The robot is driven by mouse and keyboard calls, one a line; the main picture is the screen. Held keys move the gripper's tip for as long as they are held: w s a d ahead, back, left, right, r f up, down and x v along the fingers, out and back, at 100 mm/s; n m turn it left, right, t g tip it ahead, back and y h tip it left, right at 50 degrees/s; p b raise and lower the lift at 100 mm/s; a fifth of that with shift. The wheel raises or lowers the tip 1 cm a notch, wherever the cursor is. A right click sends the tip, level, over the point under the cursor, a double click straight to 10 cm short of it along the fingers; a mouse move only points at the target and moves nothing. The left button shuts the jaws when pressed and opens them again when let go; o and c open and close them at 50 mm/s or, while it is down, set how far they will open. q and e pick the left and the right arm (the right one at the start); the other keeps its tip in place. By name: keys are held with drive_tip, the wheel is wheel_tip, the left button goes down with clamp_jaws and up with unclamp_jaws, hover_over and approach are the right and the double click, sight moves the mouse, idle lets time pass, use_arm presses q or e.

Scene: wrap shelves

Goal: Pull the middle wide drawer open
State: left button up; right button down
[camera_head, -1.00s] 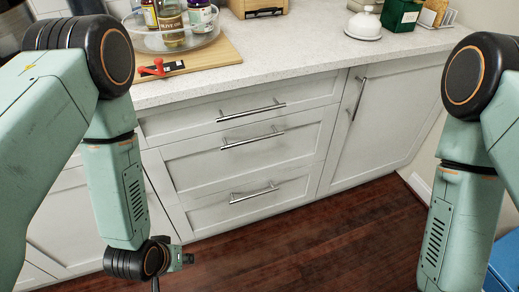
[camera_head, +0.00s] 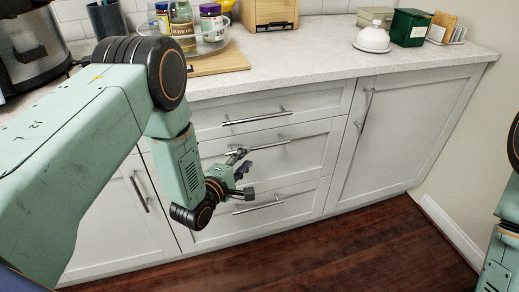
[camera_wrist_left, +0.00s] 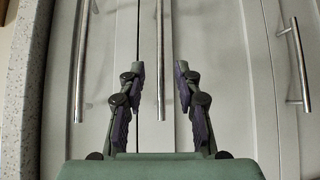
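The middle wide drawer (camera_head: 310,152) is white and shut, between the top and bottom drawers. Its silver bar handle (camera_head: 272,146) is partly hidden at its left end by my left gripper (camera_head: 243,172). In the left wrist view, the middle handle (camera_wrist_left: 160,35) runs upright between the two fingers of my open left gripper (camera_wrist_left: 160,75). The fingers are apart from the bar on both sides. I cannot tell whether the bar is fully within their reach. My right gripper is out of view.
The top drawer handle (camera_head: 255,117) and bottom drawer handle (camera_head: 258,204) are close above and below. A tall cabinet door (camera_head: 400,135) is to the right. Bottles on a tray and a cutting board (camera_head: 222,62) are on the counter. The dark wood floor (camera_head: 350,240) is clear.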

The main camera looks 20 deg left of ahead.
sight(256, 148)
use_arm(q)
drive_tip(key=b+x, duration=0.2)
drive_tip(key=x, duration=0.5)
drive_tip(key=shift+w, duration=0.15)
drive_tip(key=shift+c, duration=0.5)
clamp_jaws()
